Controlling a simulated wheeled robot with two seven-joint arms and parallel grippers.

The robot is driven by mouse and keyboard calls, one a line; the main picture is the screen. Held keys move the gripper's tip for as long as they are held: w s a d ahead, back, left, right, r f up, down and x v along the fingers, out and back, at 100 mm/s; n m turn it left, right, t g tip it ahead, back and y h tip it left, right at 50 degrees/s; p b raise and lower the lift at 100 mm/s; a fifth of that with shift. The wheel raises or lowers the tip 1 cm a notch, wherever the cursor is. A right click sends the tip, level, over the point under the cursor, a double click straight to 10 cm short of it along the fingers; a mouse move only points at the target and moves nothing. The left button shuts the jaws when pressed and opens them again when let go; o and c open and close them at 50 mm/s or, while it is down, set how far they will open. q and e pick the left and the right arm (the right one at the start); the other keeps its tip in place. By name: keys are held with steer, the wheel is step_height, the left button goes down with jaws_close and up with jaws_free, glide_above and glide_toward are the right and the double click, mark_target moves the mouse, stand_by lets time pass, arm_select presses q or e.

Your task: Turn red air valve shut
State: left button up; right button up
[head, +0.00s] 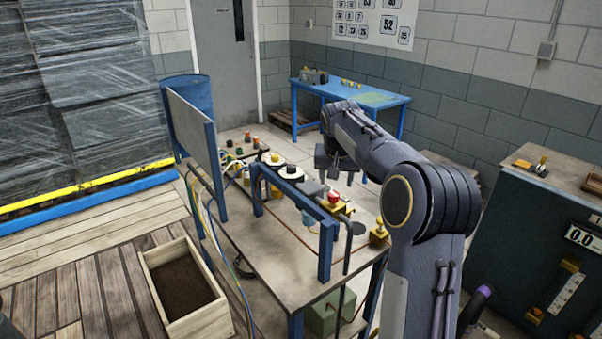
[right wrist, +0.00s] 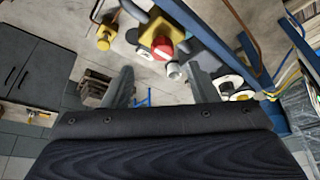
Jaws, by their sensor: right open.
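The red air valve (head: 334,197) sits on a yellow block on the workbench, near the blue frame. It also shows in the right wrist view (right wrist: 164,47), with a pale pipe stub next to it. My right gripper (head: 337,176) is open and empty, pointing down above the bench close to the valve. In the right wrist view its two fingers (right wrist: 161,84) stand wide apart, and the valve appears beyond and between them, apart from both. My left gripper is not in view.
The workbench (head: 283,243) carries a blue frame (head: 325,248), round dials, small coloured knobs and a yellow fitting (head: 379,233). Cables hang at its left side. A wooden box of soil (head: 183,285) stands left, a dark cabinet (head: 535,250) right, a blue table (head: 352,90) behind.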

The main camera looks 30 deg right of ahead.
mark_target(334, 194)
steer(key=x, duration=0.2)
steer(key=p+x, duration=0.1)
steer(key=x, duration=0.4)
steer(key=shift+w+d+f+p, duration=0.2)
steer(key=shift+w+p, duration=0.15)
steer(key=shift+w, duration=0.15)
steer(key=shift+c, duration=0.4)
steer(key=c, duration=0.9)
